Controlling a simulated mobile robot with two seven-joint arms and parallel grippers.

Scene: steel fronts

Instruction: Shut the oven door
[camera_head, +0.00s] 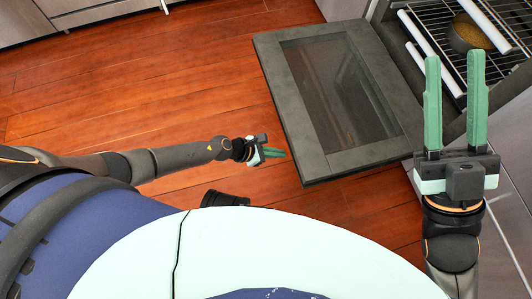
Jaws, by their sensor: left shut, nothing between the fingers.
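The oven door (388,155) is dark grey with a glass window. It hangs open, swung down and out from the oven (460,125) at the upper right. My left gripper (284,153) is shut and empty, over the floor just left of the door's near part. I cannot tell whether it touches the door. My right gripper (456,58) is open and empty, with its two green fingers apart and pointing up the picture in front of the oven opening. It hides part of the oven's edge.
Inside the oven are a wire rack (428,18), white rails and a round pan (468,34) with brown content. Cabinet fronts (20,25) stand at the upper left. The wooden floor (140,90) left of the door is clear.

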